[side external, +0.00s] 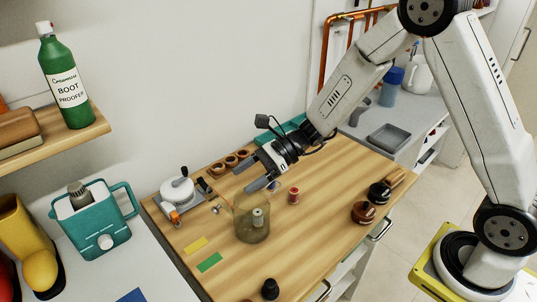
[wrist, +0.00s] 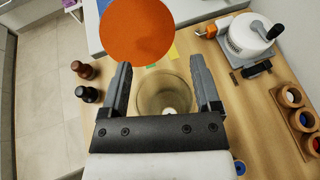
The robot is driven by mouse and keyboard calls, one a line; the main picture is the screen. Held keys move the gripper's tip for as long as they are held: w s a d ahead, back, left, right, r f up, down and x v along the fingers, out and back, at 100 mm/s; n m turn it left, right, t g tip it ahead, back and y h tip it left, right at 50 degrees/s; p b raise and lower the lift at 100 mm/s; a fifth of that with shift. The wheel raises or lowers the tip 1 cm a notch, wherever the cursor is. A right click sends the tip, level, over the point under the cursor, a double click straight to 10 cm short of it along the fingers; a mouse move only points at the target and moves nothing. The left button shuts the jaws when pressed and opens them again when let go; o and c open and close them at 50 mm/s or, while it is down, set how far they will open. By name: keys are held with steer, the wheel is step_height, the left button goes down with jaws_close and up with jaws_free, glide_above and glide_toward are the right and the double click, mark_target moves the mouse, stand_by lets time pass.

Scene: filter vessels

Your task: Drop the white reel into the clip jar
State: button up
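The clip jar (side external: 243,230) is a clear, brownish glass vessel standing on the wooden worktop. It also shows between my fingers in the wrist view (wrist: 150,98). The white reel (side external: 258,217) is seen through the jar's glass, inside it. In the wrist view a small white patch of the reel (wrist: 170,111) shows within the jar. I cannot tell whether it touches the jar's bottom. My gripper (side external: 246,178) is open and empty, above the jar's mouth, its two fingers (wrist: 160,64) spread apart.
A red reel (side external: 293,196) and a blue reel (side external: 275,186) stand near the jar. A white-lidded device (side external: 180,190) and a wooden holder with holes (side external: 229,163) are behind. Dark knobbed pieces (side external: 363,212) stand at right. An unidentified orange disc (wrist: 137,30) blocks part of the wrist view.

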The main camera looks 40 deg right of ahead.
steer(key=shift+d, duration=0.1)
steer(key=v, duration=0.7)
steer(key=shift+d+r, duration=0.2)
steer(key=shift+d, duration=0.05)
steer(key=shift+s, duration=0.1)
stand_by(0.5)
steer(key=s+d+f+n+h, duration=0.2)
steer(key=s+d+n+h, duration=0.2)
steer(key=n, duration=0.6)
steer(key=s+d+f+n+g+h, duration=0.1)
steer(key=s+d+f+n+h, duration=0.1)
steer(key=s+n+h, duration=0.6)
steer(key=d+n+h, duration=0.1)
steer(key=n, duration=0.2)
steer(key=shift+s+d, duration=0.4)
